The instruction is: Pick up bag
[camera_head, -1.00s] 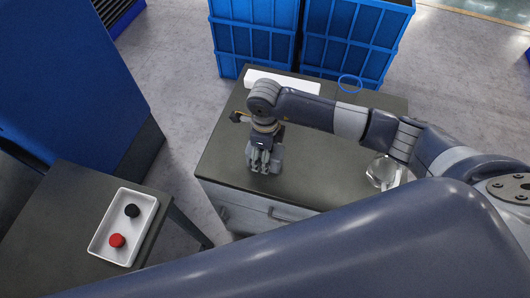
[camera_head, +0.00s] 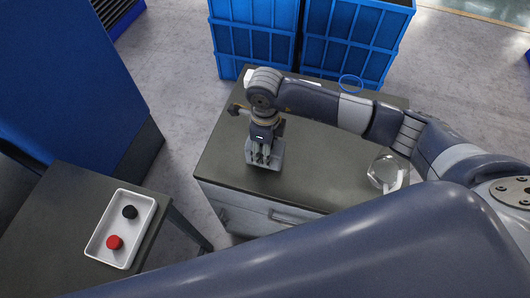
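My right gripper (camera_head: 262,156) points down over the front left part of the dark worktop (camera_head: 325,165). A small grey block-like thing (camera_head: 279,152) shows right behind and beside its fingers. I cannot tell whether they touch or whether the fingers are open or shut. A clear, faceted item with a white part (camera_head: 383,172) lies on the right of the worktop, close to my arm. A white flat thing (camera_head: 311,79) at the back edge is mostly hidden by my arm. My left gripper is not in view.
Two blue crates (camera_head: 253,38) and (camera_head: 352,38) stand behind the worktop. A blue ring (camera_head: 351,83) lies at its back edge. A white tray (camera_head: 105,257) with a red knob (camera_head: 114,242) and a black knob (camera_head: 130,212) sits on a side table at left. The worktop's middle is clear.

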